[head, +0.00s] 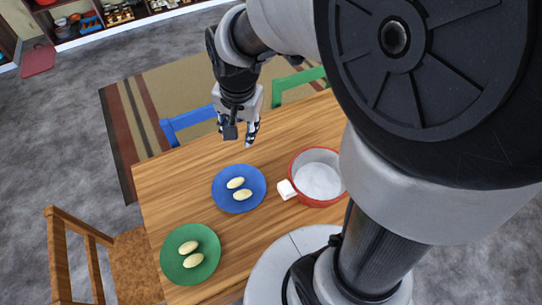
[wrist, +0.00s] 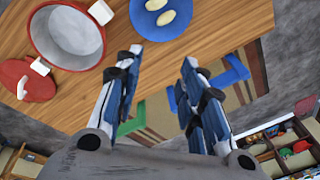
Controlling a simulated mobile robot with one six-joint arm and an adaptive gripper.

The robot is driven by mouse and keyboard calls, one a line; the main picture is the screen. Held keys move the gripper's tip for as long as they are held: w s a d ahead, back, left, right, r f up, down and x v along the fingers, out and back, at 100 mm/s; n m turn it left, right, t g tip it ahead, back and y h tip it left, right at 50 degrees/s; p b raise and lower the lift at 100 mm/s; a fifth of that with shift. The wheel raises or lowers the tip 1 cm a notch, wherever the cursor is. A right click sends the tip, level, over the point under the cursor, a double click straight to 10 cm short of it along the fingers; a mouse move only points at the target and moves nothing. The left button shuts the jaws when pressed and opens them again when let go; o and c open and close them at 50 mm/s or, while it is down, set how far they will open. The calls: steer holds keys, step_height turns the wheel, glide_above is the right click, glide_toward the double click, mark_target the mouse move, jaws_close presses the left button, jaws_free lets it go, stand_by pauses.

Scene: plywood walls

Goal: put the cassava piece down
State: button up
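Two pale yellow cassava pieces lie side by side on a blue plate (head: 222,199), one upper (head: 235,183) and one lower (head: 242,195). Two more, one upper (head: 188,247) and one lower (head: 193,261), lie on a green plate (head: 172,266). My gripper (head: 240,138) is over the far edge of the table, beyond the blue plate. In the wrist view my gripper (wrist: 160,63) has its fingers well apart and nothing between them. The blue plate (wrist: 145,22) with its two pieces shows past the fingertips there.
A red pot (head: 293,168) with a pale inside and white handles stands right of the blue plate on the wooden table (head: 163,190). A red lid (wrist: 12,72) lies beside it. Chairs, one brown (head: 132,262), surround the table. Shelves stand at the back.

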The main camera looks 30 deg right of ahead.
steer(key=s+r+n+t, duration=0.1)
steer(key=s+r+n, duration=0.3)
steer(key=s, duration=0.4)
steer(key=s+r+n+t, duration=0.1)
steer(key=s+r+n, duration=0.4)
steer(key=s, duration=0.3)
steer(key=shift+s, duration=0.3)
steer(key=shift+f+b, duration=0.65)
steer(key=shift+b, duration=0.05)
steer(key=shift+d, duration=0.1)
